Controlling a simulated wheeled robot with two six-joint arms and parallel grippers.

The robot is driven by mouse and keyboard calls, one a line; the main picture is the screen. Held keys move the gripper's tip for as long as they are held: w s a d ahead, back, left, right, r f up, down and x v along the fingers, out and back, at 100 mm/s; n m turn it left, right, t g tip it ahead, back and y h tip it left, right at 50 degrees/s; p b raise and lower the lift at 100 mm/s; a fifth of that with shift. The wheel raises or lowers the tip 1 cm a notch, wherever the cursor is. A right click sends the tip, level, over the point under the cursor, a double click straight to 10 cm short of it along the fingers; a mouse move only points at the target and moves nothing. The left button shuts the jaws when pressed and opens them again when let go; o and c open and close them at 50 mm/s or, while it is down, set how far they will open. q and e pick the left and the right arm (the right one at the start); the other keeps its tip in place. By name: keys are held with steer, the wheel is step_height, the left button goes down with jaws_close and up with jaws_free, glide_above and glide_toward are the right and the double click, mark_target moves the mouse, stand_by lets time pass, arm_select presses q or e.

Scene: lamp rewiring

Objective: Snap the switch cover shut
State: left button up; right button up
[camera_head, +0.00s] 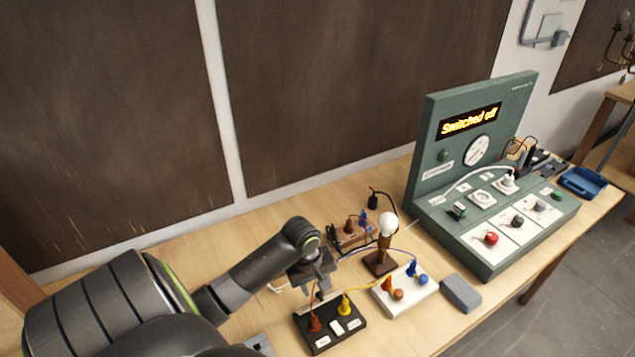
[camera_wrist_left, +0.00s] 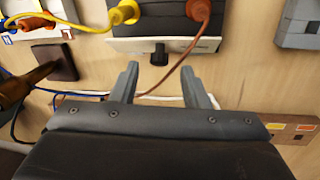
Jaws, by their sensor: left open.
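My left gripper (camera_head: 320,288) is over the workbench, above the back edge of a black box (camera_head: 333,336) with red and yellow plugs. In the left wrist view its two fingers (camera_wrist_left: 160,78) are apart and empty, pointing at that box (camera_wrist_left: 165,20). A small black knob-like part (camera_wrist_left: 159,54) sticks out of the box's side, between and beyond the fingertips. I cannot make out for sure which part is the switch cover or how it stands. My right gripper is not in view.
A lamp with a white bulb (camera_head: 387,223) stands right of my gripper. A white box (camera_head: 412,305) with plugs and a grey block (camera_head: 461,292) are nearby. A green console (camera_head: 450,150) reads "Switched off". Wires cross the bench between the boxes and the lamp.

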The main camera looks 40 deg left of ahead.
mark_target(320, 297)
arm_select(q)
steer(key=shift+w+f, duration=0.15)
steer(key=shift+f, duration=0.55)
steer(key=shift+w+f, duration=0.1)
steer(key=shift+f, duration=0.55)
steer(key=shift+d, duration=0.1)
jaws_close()
